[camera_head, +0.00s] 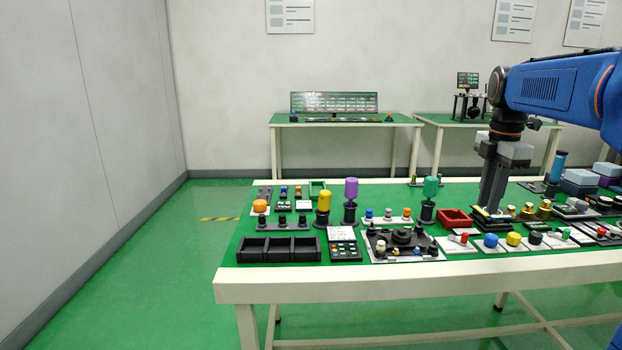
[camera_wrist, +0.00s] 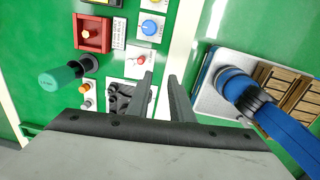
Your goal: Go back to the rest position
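My gripper (camera_head: 489,208) points down over the right half of the workbench (camera_head: 400,285), at the end of the blue arm. In the head view its fingertips overlap a small dark panel with yellow edging (camera_head: 487,222); I cannot tell the height between them from this view. In the wrist view the two dark fingers of my gripper (camera_wrist: 160,76) stand apart with nothing between them. The bench's pale edge and green floor show beyond them. I see no held object.
Near the gripper are a red tray (camera_head: 455,217), a green-topped post (camera_head: 430,187) and a blue knob (camera_head: 491,241). Purple (camera_head: 351,187) and yellow (camera_head: 324,201) posts stand left. A black tray (camera_head: 279,249) lies at front left. Floor left of the bench is clear.

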